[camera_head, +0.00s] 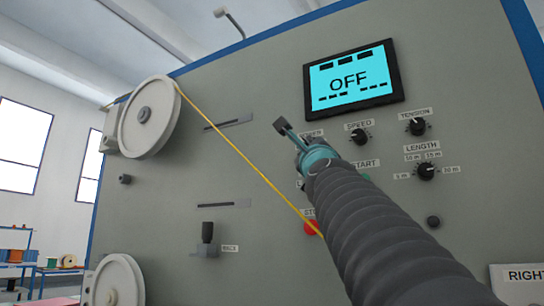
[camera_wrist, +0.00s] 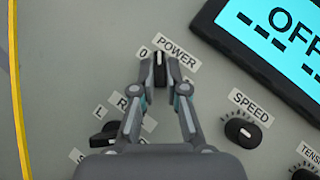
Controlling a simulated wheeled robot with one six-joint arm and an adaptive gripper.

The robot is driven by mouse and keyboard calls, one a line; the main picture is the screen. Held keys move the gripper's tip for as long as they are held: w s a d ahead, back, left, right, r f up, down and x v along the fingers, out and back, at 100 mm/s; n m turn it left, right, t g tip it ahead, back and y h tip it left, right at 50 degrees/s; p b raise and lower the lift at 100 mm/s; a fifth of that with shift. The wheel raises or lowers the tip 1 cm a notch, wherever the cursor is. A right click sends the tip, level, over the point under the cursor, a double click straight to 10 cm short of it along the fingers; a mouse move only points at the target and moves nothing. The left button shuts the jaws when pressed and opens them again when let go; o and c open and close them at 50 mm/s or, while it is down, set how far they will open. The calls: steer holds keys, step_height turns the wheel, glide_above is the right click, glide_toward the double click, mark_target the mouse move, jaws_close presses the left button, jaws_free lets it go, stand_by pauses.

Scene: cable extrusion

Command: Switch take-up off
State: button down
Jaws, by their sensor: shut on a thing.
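The take-up machine panel (camera_head: 250,160) fills most of the head view. Its display (camera_head: 350,78) reads OFF, and part of the display (camera_wrist: 275,35) shows in the wrist view. The black power knob (camera_wrist: 159,60) sits beside the POWER label (camera_wrist: 177,53) and a 0 mark, with its white line pointing roughly up. My gripper (camera_wrist: 159,78) has its fingertips closed on both sides of this knob. In the head view my gripper (camera_head: 292,131) is against the panel, left of the speed knob, and hides the power knob.
A speed knob (camera_wrist: 242,132) and a black selector (camera_wrist: 106,135) with L and R labels are close by. A red stop button (camera_head: 311,228) is below. A yellow cable (camera_head: 240,155) runs diagonally from the white upper wheel (camera_head: 135,135), left of my gripper.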

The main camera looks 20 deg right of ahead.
steer(key=shift+s+r+n+y+p, duration=0.1)
steer(key=shift+n+y+p, duration=0.75)
steer(key=shift+n, duration=0.25)
steer(key=c, duration=1.2)
jaws_free()
steer(key=shift+d, duration=0.1)
steer(key=v, duration=0.7)
steer(key=shift+s, duration=0.3)
